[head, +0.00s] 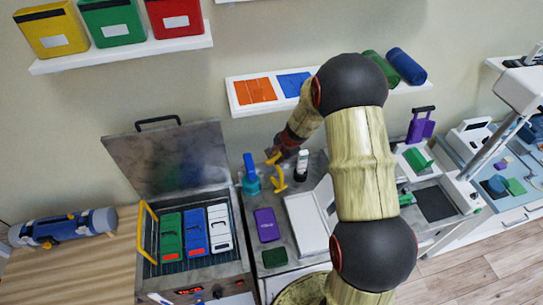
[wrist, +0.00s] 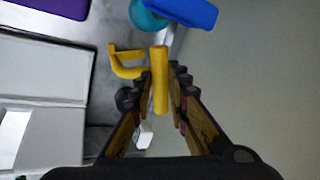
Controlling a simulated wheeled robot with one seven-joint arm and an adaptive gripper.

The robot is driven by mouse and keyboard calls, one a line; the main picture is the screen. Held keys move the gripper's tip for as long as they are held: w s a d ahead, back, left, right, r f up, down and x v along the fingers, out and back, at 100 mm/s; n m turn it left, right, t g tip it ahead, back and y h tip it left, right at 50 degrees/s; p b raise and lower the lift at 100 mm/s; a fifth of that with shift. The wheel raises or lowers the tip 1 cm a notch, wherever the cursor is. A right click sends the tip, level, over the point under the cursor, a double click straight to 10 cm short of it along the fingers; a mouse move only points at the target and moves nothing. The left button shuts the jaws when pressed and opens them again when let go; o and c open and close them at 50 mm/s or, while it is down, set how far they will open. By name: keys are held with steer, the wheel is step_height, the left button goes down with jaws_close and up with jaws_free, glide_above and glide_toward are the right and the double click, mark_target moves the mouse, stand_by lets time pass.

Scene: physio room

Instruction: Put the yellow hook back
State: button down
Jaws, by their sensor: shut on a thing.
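In the wrist view, my gripper (wrist: 160,85) is shut on a straight yellow bar of the hook (wrist: 160,60), which stands between the fingers. A curved yellow part shows just left of it; I cannot tell how the two join. The hook's resting place cannot be made out.
An open steel unit (head: 190,270) with green, blue and white packs and a yellow handle (head: 148,232) stands left. A white tray (head: 306,222) and purple case (head: 266,225) lie nearer.

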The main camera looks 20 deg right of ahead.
steer(key=w+f, duration=0.2)
steer(key=w, duration=0.1)
steer(key=shift+w+a+f+p, duration=0.15)
steer(key=shift+a+f+p, duration=0.05)
steer(key=shift+a+p, duration=0.15)
steer(key=shift+f, duration=0.2)
steer(key=c, duration=1.7)
jaws_free()
steer(key=shift+r, duration=0.1)
